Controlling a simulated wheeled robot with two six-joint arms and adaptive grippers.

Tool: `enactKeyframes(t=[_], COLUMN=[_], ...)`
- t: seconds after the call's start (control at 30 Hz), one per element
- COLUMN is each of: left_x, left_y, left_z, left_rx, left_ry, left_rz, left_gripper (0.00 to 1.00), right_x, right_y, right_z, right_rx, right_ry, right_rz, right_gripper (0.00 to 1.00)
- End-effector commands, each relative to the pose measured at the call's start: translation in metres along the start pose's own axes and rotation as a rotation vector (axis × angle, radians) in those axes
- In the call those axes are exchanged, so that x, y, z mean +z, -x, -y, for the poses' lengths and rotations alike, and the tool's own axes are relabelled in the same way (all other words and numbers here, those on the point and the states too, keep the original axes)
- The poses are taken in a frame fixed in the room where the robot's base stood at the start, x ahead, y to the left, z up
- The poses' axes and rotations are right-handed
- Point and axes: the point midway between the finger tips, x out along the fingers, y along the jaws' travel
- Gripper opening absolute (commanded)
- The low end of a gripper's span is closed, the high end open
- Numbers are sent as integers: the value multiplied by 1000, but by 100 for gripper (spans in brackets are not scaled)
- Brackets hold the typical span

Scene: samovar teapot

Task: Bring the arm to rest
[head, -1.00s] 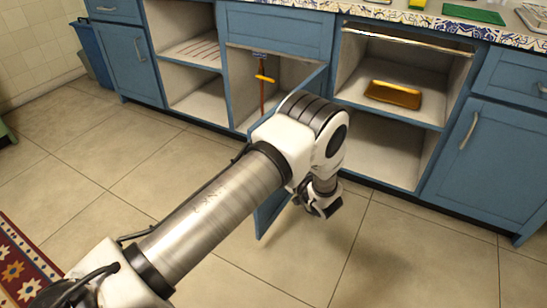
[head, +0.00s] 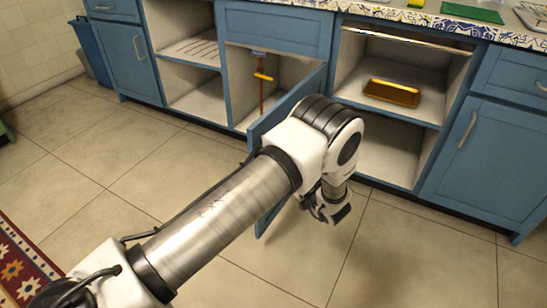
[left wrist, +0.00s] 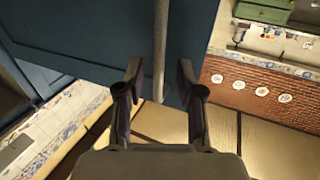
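My left arm (head: 215,215) reaches in from the lower left in the head view, and its elbow hides part of the open blue cabinet door (head: 285,108). My left gripper (head: 335,215) hangs low over the floor, to the right of that door. In the left wrist view, its two fingers (left wrist: 159,75) are spread apart. A grey vertical bar (left wrist: 161,40), likely the door's handle, shows between them in front of a blue panel (left wrist: 90,35). I cannot tell how far beyond the fingertips it is. My right gripper is not in view.
An open shelf at right holds a golden tray (head: 392,92). An orange-and-yellow item (head: 263,77) hangs inside the cabinet behind the open door. A patterned counter (head: 450,28) runs along the back. A blue bin (head: 92,50) stands far left.

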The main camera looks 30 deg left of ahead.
Motion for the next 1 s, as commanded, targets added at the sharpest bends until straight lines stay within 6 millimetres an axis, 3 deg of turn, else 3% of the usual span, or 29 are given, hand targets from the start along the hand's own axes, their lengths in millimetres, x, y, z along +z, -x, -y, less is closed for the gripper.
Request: enactKeyframes(t=[0.13,0.33,0.8,0.87,0.93,1.0], left_x=[0,0,4,10,20,44], left_y=[31,47,43,34,19,0], left_z=[-1,1,4,12,34,60], left_rx=[4,0,-10,-34,-51,27], left_ry=[-2,-2,-7,-18,-78,-207], left_rz=[-1,0,5,13,23,67], left_gripper=[37,37,37,37,37,37], right_x=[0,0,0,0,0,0], right_y=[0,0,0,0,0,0], right_z=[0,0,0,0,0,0], right_rx=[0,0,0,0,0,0], right_ry=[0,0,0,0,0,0], right_rz=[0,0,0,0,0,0], right_gripper=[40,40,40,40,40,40])
